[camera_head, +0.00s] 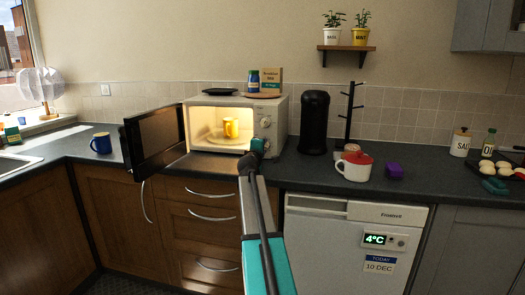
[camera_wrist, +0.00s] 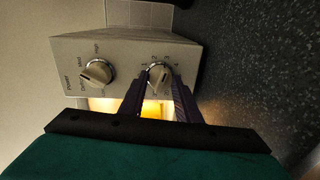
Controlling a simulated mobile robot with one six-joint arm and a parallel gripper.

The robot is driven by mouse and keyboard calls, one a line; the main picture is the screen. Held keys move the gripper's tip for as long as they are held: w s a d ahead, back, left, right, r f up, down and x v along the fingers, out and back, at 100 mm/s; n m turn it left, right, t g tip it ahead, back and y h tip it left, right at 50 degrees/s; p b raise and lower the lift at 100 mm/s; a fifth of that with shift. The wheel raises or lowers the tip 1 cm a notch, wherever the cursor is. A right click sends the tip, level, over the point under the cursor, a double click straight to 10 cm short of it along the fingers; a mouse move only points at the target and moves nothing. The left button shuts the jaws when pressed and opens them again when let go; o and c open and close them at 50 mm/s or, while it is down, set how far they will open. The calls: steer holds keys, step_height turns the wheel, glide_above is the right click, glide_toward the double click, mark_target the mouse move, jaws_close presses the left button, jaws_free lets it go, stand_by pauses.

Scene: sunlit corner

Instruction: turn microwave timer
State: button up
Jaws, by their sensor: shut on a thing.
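The cream microwave (camera_head: 277,112) stands on the counter with its dark door (camera_head: 155,130) swung wide open to the left. Its lit cavity holds a yellow mug (camera_head: 231,127). In the wrist view the power knob (camera_wrist: 96,73) is on the left, free of my fingers. The timer knob (camera_wrist: 158,70) is on the right, with numbers around it. My gripper (camera_head: 257,146) reaches the lower part of the control panel. In the wrist view my dark fingers (camera_wrist: 158,82) lie on both sides of the timer knob and are shut on it.
A jar (camera_head: 254,81), a box (camera_head: 271,80) and a dark plate (camera_head: 220,91) sit on top of the microwave. A blue mug (camera_head: 101,143) is left of the door.

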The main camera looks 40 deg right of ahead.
steer(key=shift+s+d, duration=0.15)
steer(key=shift+d, duration=0.05)
steer(key=o, duration=1.1)
steer(key=shift+c, duration=0.2)
steer(key=shift+a, duration=0.2)
steer(key=shift+a, duration=0.1)
steer(key=v, duration=1.3)
steer(key=shift+s, duration=0.15)
steer(key=shift+a, duration=0.1)
